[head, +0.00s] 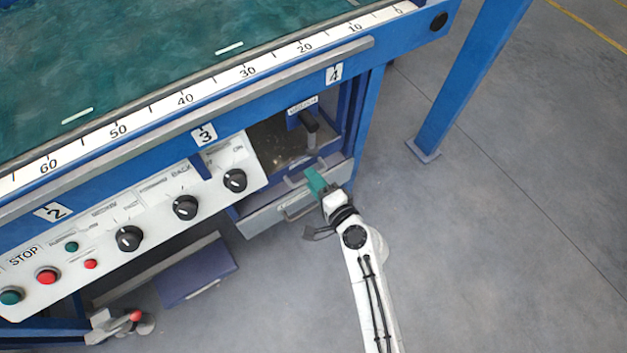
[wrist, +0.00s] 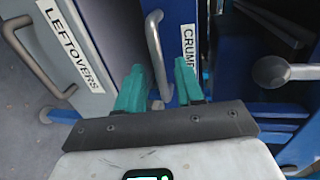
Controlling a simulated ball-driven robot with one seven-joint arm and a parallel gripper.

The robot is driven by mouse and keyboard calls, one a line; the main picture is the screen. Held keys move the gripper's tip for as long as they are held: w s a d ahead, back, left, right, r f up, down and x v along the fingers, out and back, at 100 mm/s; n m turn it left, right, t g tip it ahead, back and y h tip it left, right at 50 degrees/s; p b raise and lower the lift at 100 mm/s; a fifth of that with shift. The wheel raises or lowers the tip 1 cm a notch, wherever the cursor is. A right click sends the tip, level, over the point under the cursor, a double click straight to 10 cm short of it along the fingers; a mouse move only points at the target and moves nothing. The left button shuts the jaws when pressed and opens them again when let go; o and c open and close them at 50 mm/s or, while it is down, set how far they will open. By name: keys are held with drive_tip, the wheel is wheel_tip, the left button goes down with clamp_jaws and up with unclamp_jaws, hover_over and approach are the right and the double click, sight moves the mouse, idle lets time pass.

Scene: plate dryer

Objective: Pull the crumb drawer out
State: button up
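The crumb drawer shows in the wrist view by its white label (wrist: 189,42), reading "CRUMB", partly covered by a finger. Its grey bar handle (wrist: 155,50) runs beside the label, its lower end lying between my fingers in the picture. My gripper (wrist: 160,85) has two teal fingers, spread apart with nothing clamped between them. In the head view, my gripper (head: 315,182) is at the drawer fronts under the machine and hides part of them. I cannot tell whether the fingers touch the handle.
A grey drawer labelled "LEFTOVERS" (wrist: 75,45), with its own handle (wrist: 35,60), lies left in the wrist view. A round-ended lever (wrist: 272,71) is at right. The head view shows the knob panel (head: 150,225), a blue leg (head: 465,85) and clear floor at right.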

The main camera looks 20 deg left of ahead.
drive_tip(key=shift+w+a, duration=0.2)
drive_tip(key=shift+a, duration=0.1)
drive_tip(key=shift+c, duration=0.3)
clamp_jaws()
